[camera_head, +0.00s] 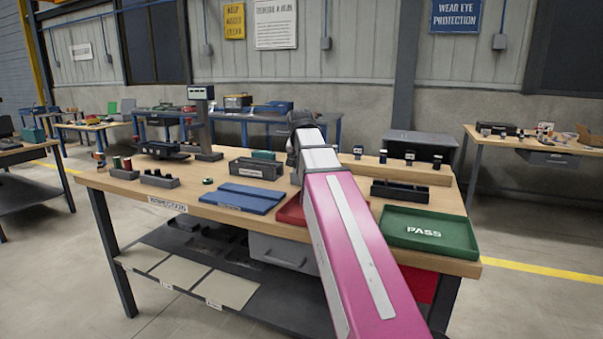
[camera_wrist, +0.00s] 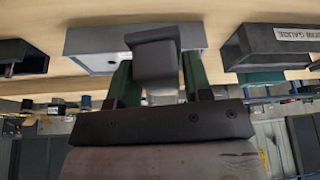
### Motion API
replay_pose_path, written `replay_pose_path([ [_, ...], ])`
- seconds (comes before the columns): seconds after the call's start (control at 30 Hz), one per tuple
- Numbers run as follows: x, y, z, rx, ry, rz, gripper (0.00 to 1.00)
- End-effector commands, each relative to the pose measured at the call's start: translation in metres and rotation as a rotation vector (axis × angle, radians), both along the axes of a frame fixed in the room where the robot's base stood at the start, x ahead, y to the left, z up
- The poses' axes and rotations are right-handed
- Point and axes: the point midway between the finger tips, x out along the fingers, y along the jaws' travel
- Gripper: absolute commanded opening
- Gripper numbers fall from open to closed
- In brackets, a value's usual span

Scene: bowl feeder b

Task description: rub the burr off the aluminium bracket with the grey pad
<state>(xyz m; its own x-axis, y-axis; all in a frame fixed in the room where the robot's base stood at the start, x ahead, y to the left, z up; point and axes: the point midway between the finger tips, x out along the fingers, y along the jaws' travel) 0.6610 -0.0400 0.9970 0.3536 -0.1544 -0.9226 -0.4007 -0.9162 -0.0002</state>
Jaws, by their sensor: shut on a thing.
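In the wrist view my gripper (camera_wrist: 156,75) has two dark green fingers, one on each side of a dark grey block (camera_wrist: 155,57). They are shut on this block, which looks like the grey pad. Behind it is a wide, lighter grey piece (camera_wrist: 92,48) with an open, box-like side. I cannot tell whether this is the aluminium bracket, and no burr shows. The block overlaps this piece in the picture; whether they touch is unclear. In the head view my arm hides the gripper fingers and the pad.
The wooden bench (camera_head: 128,187) holds a blue tray (camera_head: 243,198), a green PASS tray (camera_head: 430,232), a red tray (camera_head: 292,212) partly behind my arm, a dark holder (camera_head: 400,192) and a labelled grey box (camera_head: 256,169). A labelled gauge box (camera_wrist: 290,38) is at right in the wrist view.

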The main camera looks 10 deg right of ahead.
Motion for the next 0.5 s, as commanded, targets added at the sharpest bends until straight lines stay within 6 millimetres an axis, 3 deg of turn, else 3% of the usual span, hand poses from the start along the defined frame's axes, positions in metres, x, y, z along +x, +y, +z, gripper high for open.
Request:
replay_pose_path([
  [0.03, 0.02, -0.015, 0.008, -0.001, -0.001, -0.034, 0.18],
  [0.2, 0.051, -0.054, 0.022, -0.001, -0.002, -0.13, 0.18],
  [0.33, 0.064, -0.074, 0.029, -0.001, -0.003, -0.179, 0.18],
  [0.5, 0.068, -0.082, 0.031, -0.001, -0.004, -0.201, 0.18],
])
